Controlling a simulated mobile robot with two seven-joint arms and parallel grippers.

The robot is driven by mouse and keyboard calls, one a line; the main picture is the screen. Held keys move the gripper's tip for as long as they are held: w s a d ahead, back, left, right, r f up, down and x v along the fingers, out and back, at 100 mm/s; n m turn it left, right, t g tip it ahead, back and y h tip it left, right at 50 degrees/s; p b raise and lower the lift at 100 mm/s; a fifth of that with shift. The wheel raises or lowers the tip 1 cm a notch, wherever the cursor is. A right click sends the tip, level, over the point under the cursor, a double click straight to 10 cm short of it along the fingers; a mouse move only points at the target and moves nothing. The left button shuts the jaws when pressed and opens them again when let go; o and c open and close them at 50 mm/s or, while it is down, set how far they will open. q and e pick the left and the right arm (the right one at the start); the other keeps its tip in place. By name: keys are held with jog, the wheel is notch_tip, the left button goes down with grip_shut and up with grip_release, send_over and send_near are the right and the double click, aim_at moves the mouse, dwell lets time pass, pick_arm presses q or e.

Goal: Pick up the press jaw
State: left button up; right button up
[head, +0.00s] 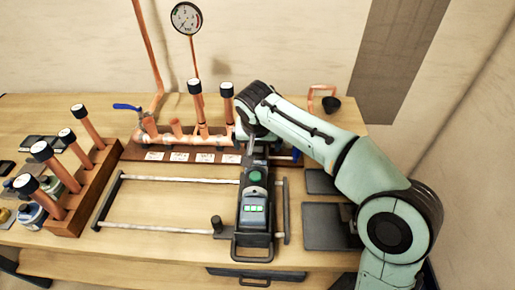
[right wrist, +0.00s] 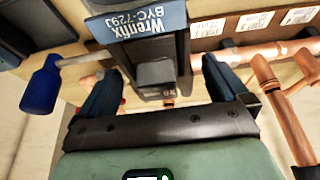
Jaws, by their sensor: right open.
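The press tool (head: 256,200), dark with a green button and lit green display, lies on the rail frame, its nose toward the pipes. My right gripper (head: 250,138) is above the manifold side, by the tool's nose, partly hidden by its own wrist. In the right wrist view my right gripper (right wrist: 168,88) is open, fingers either side of a dark block (right wrist: 156,72). The block sits below a dark body with a blue "Wrenfix BYC-729J" label (right wrist: 138,27). I cannot tell whether this is the press jaw or whether the fingers touch it. My left gripper is out of view.
The copper manifold (head: 170,137) with upright pipes stands behind. A wooden rack (head: 75,212) of capped copper pipes is at left. Dark pads (head: 325,228) lie at right. The frame's left-middle is clear.

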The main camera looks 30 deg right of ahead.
jog(key=shift+f, duration=0.15)
jog(key=c, duration=1)
jog(key=shift+r, duration=0.2)
